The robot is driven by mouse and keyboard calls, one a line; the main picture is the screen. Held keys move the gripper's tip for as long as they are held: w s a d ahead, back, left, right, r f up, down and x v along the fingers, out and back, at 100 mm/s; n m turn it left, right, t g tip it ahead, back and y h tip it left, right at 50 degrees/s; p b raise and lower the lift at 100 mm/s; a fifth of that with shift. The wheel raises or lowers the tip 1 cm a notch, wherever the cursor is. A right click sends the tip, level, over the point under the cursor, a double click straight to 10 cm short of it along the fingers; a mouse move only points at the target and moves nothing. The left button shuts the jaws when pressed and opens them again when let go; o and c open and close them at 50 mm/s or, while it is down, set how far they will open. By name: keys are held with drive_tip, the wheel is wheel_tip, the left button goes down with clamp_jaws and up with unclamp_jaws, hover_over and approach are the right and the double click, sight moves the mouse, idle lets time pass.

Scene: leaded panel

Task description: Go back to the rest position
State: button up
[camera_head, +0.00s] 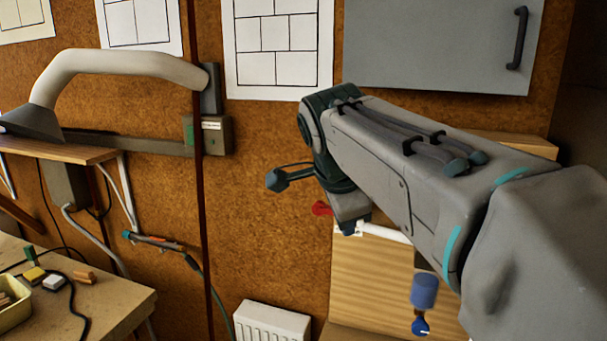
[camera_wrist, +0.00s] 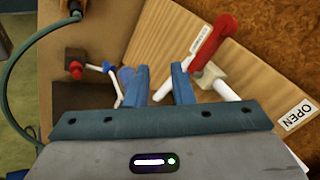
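The fingertips are hard to make out there.
A label reading OPEN (camera_wrist: 298,115) is on the board. Red (camera_wrist: 76,70) and blue (camera_wrist: 125,74) knobs sit left of the fingers. In the head view, a blue cylinder (camera_head: 424,291) is below my arm, a grey cabinet (camera_head: 440,45) behind it, and a white radiator (camera_head: 271,323) low down.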

drive_tip(key=s+d+f+n+g+y, duration=0.1)
drive_tip(key=s+d+f+n, duration=0.3)
drive_tip(key=s+f+n, duration=0.3)
drive_tip(key=s+d+f+n+g, duration=0.1)
drive_tip(key=s+d+f+n, duration=0.3)
drive_tip(key=s+f+n, duration=0.4)
wheel_tip(320, 180, down, 5)
drive_tip(key=shift+s+f+n+y, duration=0.2)
drive_tip(key=shift+s+n+y, duration=0.15)
drive_tip(key=shift+s, duration=0.35)
idle(1.5)
clamp_jaws()
